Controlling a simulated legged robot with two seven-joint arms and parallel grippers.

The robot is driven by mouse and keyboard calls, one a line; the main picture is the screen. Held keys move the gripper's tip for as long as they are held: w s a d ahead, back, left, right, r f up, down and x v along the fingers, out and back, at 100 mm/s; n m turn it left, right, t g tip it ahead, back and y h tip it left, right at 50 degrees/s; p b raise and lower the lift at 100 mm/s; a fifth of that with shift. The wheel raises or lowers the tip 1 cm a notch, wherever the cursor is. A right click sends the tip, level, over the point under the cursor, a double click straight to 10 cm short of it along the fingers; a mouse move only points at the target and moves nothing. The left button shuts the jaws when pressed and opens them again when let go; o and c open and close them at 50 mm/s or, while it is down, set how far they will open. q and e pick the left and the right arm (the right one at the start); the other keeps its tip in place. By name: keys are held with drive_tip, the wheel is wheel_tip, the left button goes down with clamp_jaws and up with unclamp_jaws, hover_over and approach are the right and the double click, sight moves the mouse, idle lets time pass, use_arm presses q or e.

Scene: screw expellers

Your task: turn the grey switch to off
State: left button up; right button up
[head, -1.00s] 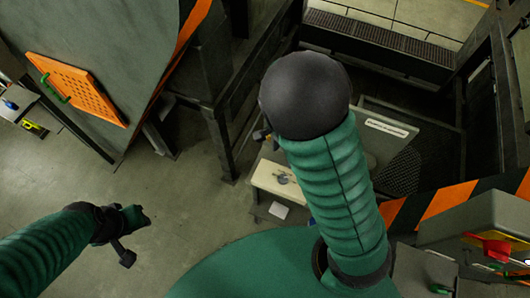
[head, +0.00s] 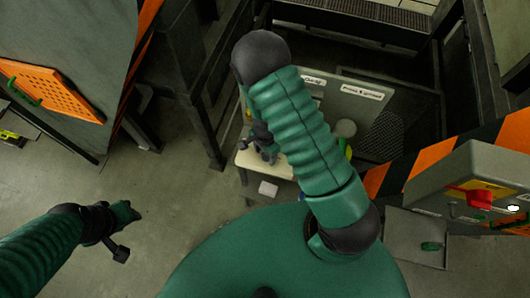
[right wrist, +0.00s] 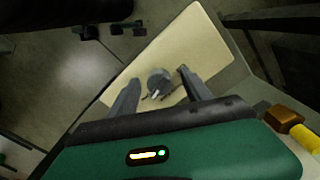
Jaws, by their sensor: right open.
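The grey switch (right wrist: 158,82) is a round grey knob with a light mark, on a cream panel (right wrist: 205,45). In the right wrist view it lies between the two fingers of my open right gripper (right wrist: 158,76); I cannot tell whether they touch it. In the head view my right gripper (head: 268,152) is over the cream panel (head: 247,160), partly behind my arm, and the switch is hidden. My left gripper (head: 128,214) is above bare floor at the left, far from the switch; its jaws are too small to judge.
A grey box with a red rotary switch (head: 476,198) is at the right, beside an orange-and-black striped edge (head: 500,138). A grey labelled panel (head: 350,100) stands behind the cream panel. An orange perforated panel (head: 55,92) is at the left. The floor (head: 180,200) between is clear.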

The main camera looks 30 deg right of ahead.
drive_tip(key=shift+s+d, duration=0.2)
drive_tip(key=shift+d, duration=0.25)
drive_tip(key=c, duration=0.3)
drive_tip(key=shift+w+f, duration=0.15)
drive_tip(key=shift+w, duration=0.1)
drive_tip(key=c, duration=0.5)
clamp_jaws()
use_arm(q)
drive_tip(key=shift+d, duration=0.5)
